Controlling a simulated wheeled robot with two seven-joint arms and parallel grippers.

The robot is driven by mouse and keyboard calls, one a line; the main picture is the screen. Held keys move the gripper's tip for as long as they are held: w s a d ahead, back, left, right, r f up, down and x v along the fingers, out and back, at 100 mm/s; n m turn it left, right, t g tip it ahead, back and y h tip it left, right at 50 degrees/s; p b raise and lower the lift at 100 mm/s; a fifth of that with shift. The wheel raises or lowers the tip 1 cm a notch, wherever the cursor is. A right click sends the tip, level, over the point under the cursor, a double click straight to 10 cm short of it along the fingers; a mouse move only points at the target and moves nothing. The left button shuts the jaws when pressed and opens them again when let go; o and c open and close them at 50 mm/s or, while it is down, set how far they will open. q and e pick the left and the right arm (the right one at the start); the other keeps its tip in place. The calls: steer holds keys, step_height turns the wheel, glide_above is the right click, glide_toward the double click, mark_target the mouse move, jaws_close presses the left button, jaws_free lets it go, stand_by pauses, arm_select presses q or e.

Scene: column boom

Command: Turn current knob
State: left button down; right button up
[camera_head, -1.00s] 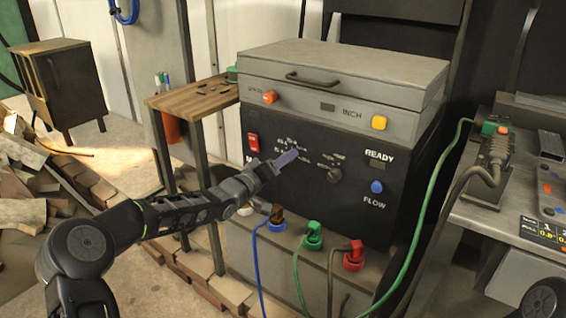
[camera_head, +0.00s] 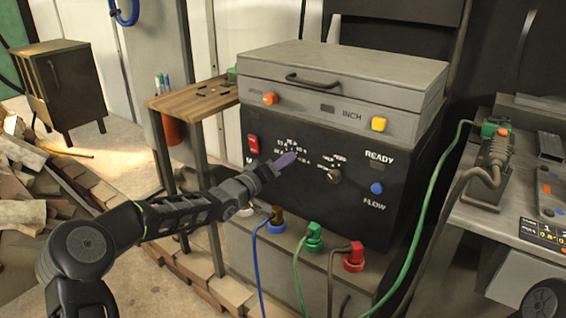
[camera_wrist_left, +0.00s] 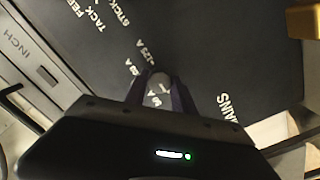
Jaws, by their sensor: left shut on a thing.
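My left gripper (camera_head: 284,160) reaches from the lower left to the dark front panel of the welding machine (camera_head: 318,200). In the left wrist view its two purple fingers are shut on the pale grey current knob (camera_wrist_left: 158,90), one on each side. White amp labels (camera_wrist_left: 141,57) stand on the panel around the knob. In the head view the fingers hide the knob, and part of the lettering shows just above them. A second, dark knob (camera_head: 333,175) sits to the right on the same panel. My right gripper is not in view.
The panel also bears a red switch (camera_head: 253,144) and a blue button (camera_head: 376,188). Below it, blue, green and red plugs with cables stick out; the green plug (camera_head: 313,236) is in the middle. A small wooden side table (camera_head: 190,100) stands left of the machine.

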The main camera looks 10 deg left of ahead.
arm_select(q)
steer(key=shift+m, duration=0.3)
steer(key=m+b, duration=0.2)
steer(key=m, duration=0.6)
steer(key=shift+d+b, duration=0.1)
steer(key=shift+b, duration=0.2)
steer(key=shift+y, duration=0.3)
steer(key=c, duration=1.1)
jaws_free()
steer(key=shift+o, duration=0.2)
